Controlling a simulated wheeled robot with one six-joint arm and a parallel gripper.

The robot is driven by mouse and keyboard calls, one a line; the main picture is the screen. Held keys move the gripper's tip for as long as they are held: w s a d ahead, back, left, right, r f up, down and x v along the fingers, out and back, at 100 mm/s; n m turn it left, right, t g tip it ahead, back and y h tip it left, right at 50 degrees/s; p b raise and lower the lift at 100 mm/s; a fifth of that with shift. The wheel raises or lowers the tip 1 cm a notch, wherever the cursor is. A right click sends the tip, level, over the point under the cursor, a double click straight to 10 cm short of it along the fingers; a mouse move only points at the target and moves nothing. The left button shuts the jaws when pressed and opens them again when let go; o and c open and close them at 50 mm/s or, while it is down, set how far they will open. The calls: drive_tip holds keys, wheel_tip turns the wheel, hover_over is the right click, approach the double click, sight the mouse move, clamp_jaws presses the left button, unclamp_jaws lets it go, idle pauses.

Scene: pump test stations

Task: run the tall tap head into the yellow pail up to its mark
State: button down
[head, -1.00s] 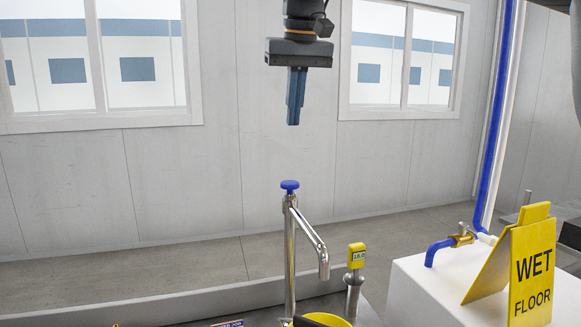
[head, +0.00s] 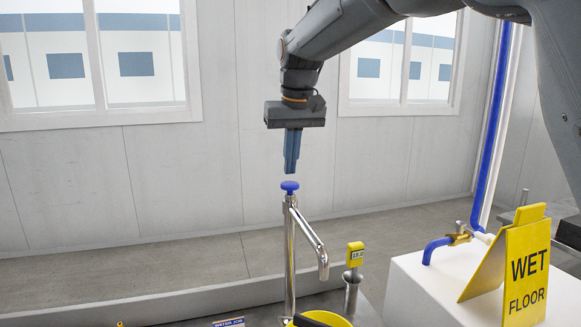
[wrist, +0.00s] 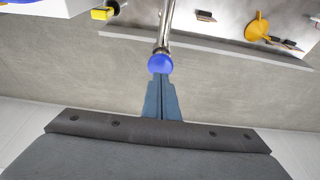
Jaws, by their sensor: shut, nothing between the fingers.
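The tall tap head (head: 291,245) is a chrome post with a blue round knob (head: 290,187) on top and a spout slanting down to the right. The yellow pail (head: 325,319) shows only as a rim at the bottom edge, below the spout; its mark and any water level are out of sight. My gripper (head: 291,172) is shut and empty, pointing down just above the knob in the head view. In the wrist view the blue knob (wrist: 160,63) lies just beyond the fingertips (wrist: 160,76). I cannot tell whether they touch. No water shows at the spout.
A yellow wet floor sign (head: 526,272) stands on a white block (head: 415,290) at right, beside a blue pipe with a brass valve (head: 459,234). Wall and windows lie behind.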

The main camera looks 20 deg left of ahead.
sight(290, 185)
drive_tip(key=shift+f, duration=1.05)
